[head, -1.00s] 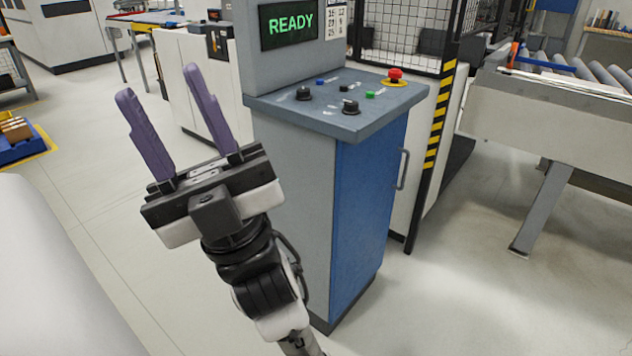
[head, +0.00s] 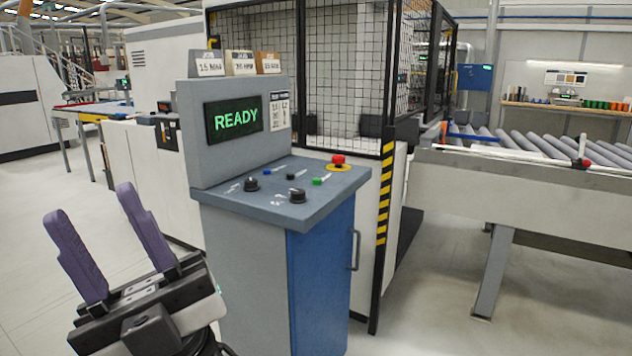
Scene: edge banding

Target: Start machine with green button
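The green button (head: 317,182) is small and sits on the sloped top of the grey and blue control console (head: 325,207). It is left of and below the red mushroom button (head: 338,160) on its yellow base. The console's screen (head: 234,118) reads READY in green. My gripper (head: 90,215) is at the lower left, in front of and left of the console, apart from it. Its two purple fingers point up and are spread wide, with nothing between them.
The console top also carries black knobs (head: 297,196) and a blue button (head: 267,170). A black mesh cage (head: 345,75) with a yellow-black striped post (head: 385,195) stands behind it. A roller conveyor (head: 540,175) is at the right. Floor is clear in front of the conveyor.

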